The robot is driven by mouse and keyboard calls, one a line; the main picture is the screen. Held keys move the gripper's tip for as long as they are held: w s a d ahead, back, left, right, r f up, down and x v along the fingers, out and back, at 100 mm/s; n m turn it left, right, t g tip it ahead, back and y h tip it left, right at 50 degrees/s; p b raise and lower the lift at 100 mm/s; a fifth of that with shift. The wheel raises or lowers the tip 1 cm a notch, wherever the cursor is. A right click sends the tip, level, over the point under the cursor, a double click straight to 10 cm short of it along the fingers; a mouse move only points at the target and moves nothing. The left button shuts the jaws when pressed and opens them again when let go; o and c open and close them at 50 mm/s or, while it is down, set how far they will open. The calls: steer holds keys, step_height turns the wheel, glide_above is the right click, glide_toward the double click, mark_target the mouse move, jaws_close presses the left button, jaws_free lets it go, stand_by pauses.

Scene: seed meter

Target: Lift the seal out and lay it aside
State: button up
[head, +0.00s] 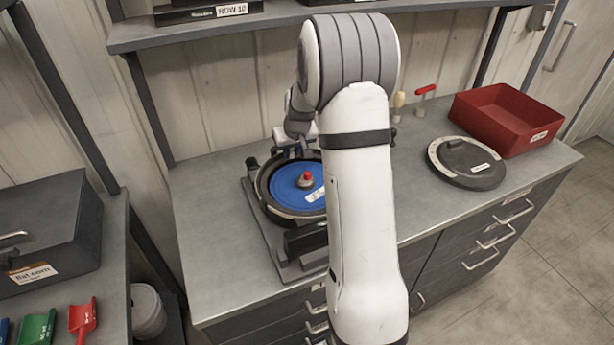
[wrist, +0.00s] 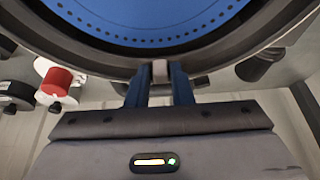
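The seed meter (head: 262,200) lies open on the bench, a dark round housing with a blue disc (head: 284,183) inside. The disc has a red-topped hub and a white label. A dark ring (wrist: 110,55), which may be the seal, surrounds the disc in the wrist view. My gripper (wrist: 160,74) is at the ring's edge, its blue fingers on both sides of a small grey tab (wrist: 160,71). I cannot tell whether they press on it. In the head view my gripper is at the meter's back edge, and my arm hides the meter's right side.
A round dark cover (head: 466,163) lies on the bench to the right, before a red tray (head: 508,118). Small handled tools (head: 425,92) stand at the back. Bare bench (head: 215,190) lies left of the meter. A shelf (head: 200,32) runs above.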

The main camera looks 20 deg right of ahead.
steer(key=shift+c, duration=0.3)
jaws_close()
step_height(320, 180, up, 10)
steer(key=b, duration=0.1)
steer(key=shift+b, duration=0.3)
